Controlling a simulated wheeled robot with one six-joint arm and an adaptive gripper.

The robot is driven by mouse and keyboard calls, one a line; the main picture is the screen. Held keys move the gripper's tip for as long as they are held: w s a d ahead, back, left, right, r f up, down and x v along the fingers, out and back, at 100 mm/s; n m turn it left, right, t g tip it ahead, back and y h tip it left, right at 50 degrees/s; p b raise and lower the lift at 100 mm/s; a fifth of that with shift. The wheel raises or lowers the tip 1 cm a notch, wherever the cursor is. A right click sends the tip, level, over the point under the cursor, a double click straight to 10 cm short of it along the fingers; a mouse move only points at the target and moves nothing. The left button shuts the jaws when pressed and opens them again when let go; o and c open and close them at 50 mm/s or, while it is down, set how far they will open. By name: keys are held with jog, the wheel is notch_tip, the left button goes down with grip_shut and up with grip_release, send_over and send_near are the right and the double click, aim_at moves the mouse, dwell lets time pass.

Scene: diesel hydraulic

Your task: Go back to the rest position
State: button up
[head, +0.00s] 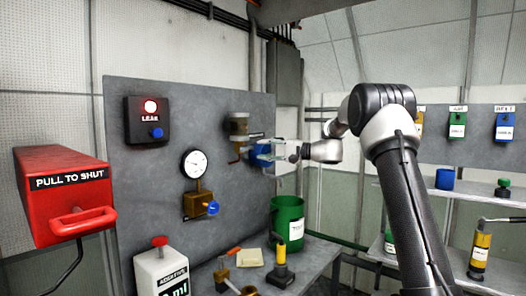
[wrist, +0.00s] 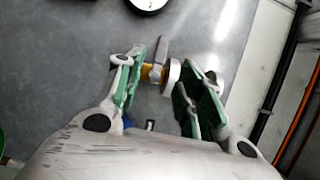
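My arm reaches in from the right in the head view. My gripper (head: 268,151) is at the grey panel (head: 150,95), beside a small filter bowl (head: 239,127) and a blue part (head: 259,158) that it partly hides. In the wrist view my gripper (wrist: 166,68) has its two green-padded fingers spread apart. A fitting with a grey lever, a yellow collar and a pale round disc (wrist: 172,75) shows between the fingertips. I cannot tell whether either finger touches it.
A red pull box (head: 62,190) stands out at the left. A gauge (head: 195,163), a lit leak lamp box (head: 148,119) and a blue knob (head: 212,208) are on the panel. Below are a green bucket (head: 288,222), a white jug (head: 162,272) and a yellow-handled tool (head: 281,255).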

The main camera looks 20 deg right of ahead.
jog(key=s+d+f+m+g+h, duration=0.1)
jog(key=s+f+h, duration=0.1)
jog(key=f, duration=0.4)
jog(key=s+d+f+g+h, duration=0.1)
jog(key=s+f+g, duration=0.15)
jog(key=f, duration=0.35)
jog(key=s+d+f+g+h, duration=0.1)
jog(key=s+f+h, duration=0.1)
jog(key=s, duration=0.4)
jog(key=s+d+f+g+h, duration=0.1)
jog(key=s+f, duration=0.2)
jog(key=s, duration=0.3)
jog(key=s+d+r+n+h, duration=0.1)
jog(key=s+d+n+h, duration=0.1)
jog(key=s, duration=0.9)
jog(key=s+d+r+n+h, duration=0.1)
jog(key=s+d+n+h, duration=0.1)
jog(key=s, duration=1)
jog(key=s+d+r+n+h, duration=0.1)
jog(key=s+h, duration=0.4)
jog(key=s, duration=0.6)
jog(key=shift+s+d+r+n, duration=0.2)
jog(key=shift+d+n, duration=0.4)
jog(key=shift+n, duration=0.6)
